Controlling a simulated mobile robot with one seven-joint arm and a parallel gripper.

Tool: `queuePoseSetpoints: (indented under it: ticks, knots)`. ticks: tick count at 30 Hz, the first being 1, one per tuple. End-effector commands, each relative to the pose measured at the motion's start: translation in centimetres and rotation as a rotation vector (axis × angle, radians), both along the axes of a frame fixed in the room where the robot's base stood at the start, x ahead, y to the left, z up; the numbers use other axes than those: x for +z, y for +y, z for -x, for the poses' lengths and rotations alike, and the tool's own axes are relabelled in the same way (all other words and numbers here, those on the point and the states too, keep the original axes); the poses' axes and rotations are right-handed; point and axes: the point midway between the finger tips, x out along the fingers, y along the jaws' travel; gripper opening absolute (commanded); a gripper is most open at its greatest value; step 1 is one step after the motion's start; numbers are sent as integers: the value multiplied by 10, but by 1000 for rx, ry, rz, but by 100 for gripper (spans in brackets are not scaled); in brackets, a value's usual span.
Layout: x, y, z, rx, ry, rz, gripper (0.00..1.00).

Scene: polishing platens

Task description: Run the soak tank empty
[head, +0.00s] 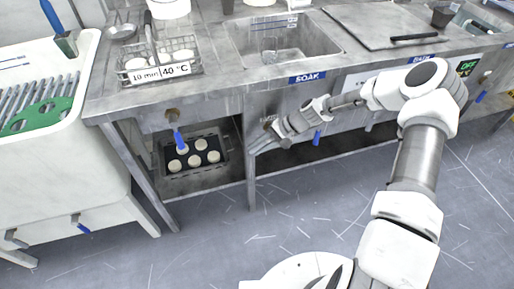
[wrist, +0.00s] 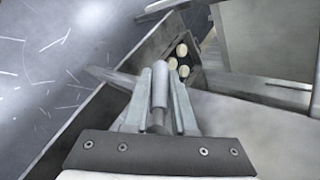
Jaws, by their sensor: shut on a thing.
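The soak tank (head: 262,52) is a steel basin sunk in the bench, above a blue SOAK label (head: 307,77). Blue level lines mark its back wall, and something pale and glassy shows low inside; I cannot tell its water level. My gripper (head: 257,147) is below the tank's front, beside a brownish round fitting (head: 269,123). In the wrist view my gripper (wrist: 160,82) is shut on a grey rounded handle (wrist: 160,84). What the handle joins is hidden. A blue valve handle (head: 317,138) hangs down to the right of my gripper.
Another blue valve handle (head: 180,139) hangs at left, above a dark tray (head: 172,159) with several pale discs on the lower shelf. A wire basket (head: 178,57) with a 10 min 40 °C label stands on the bench. A bench leg (head: 250,180) is close below my gripper.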

Motion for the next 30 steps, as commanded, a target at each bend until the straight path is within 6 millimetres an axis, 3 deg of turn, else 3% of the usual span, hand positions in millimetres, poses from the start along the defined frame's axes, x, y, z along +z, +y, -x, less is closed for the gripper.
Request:
queuePoseSetpoints:
  ticks: [30]
  knots:
    - [-22,-36,-16,5,-207,705,0]
